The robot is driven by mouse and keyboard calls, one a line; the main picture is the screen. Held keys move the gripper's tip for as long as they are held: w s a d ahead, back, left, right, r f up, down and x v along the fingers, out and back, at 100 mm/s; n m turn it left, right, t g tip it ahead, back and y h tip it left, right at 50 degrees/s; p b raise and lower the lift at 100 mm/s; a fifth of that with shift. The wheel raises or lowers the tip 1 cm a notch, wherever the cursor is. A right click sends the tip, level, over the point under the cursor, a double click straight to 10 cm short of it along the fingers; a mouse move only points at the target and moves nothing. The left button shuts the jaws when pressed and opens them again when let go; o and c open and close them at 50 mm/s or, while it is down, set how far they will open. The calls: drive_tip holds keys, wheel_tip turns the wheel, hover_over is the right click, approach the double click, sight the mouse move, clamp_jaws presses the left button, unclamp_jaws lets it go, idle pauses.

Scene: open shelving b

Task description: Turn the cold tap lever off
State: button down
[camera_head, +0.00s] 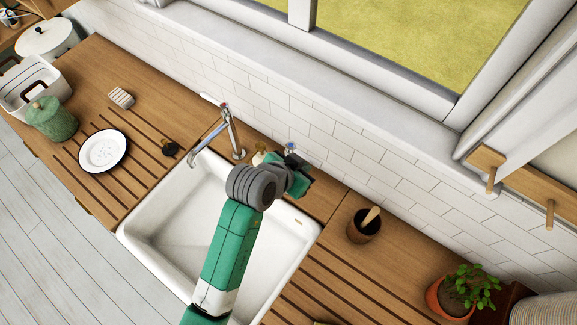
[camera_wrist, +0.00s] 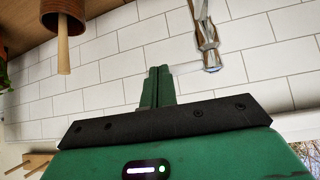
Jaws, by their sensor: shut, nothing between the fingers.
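My gripper (camera_wrist: 158,72) is shut and empty, with its two green fingers together in the wrist view. A chrome tap (camera_wrist: 204,35) with a white lever (camera_wrist: 186,67) stands just right of the fingertips there. The lever points sideways toward the fingers; I cannot tell whether they touch. In the head view a blue-marked tap top (camera_head: 290,147) shows behind my gripper at the back of the sink, and my gripper hides most of that tap. Another chrome tap (camera_head: 234,140) with a red mark and a white lever (camera_head: 209,99) stands to its left.
The white sink (camera_head: 178,222) lies below my arm. A brown pot with a wooden handle (camera_head: 365,226) stands on the counter to the right. A tiled wall (camera_head: 325,143) is close behind the taps. A plate (camera_head: 103,151) and a green jar (camera_head: 50,119) are at left.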

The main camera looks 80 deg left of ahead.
drive_tip(key=d+f+v, duration=0.1)
drive_tip(key=v, duration=1.1)
drive_tip(key=shift+s+d+r, duration=0.2)
drive_tip(key=shift+s+d, duration=0.15)
drive_tip(key=w+d+r+m+t+y+p, duration=0.15)
drive_tip(key=w+d+r+t, duration=0.25)
drive_tip(key=w+r, duration=0.65)
drive_tip(key=w+d+r+m+t+h, duration=0.1)
drive_tip(key=w+d+r+m+t, duration=0.2)
drive_tip(key=w+r, duration=0.8)
drive_tip(key=s+d+r+m+t+h, duration=0.1)
drive_tip(key=d+r+t, duration=0.4)
drive_tip(key=d+r, duration=0.6)
drive_tip(key=s+d+r+m+t+h+p, duration=0.1)
drive_tip(key=d+r+t+h, duration=0.3)
drive_tip(key=d+r, duration=0.6)
wheel_tip(320, 180, up, 8)
drive_tip(key=shift+d+f+t, duration=0.15)
drive_tip(key=shift+d+t, duration=0.2)
drive_tip(key=shift+t, duration=0.35)
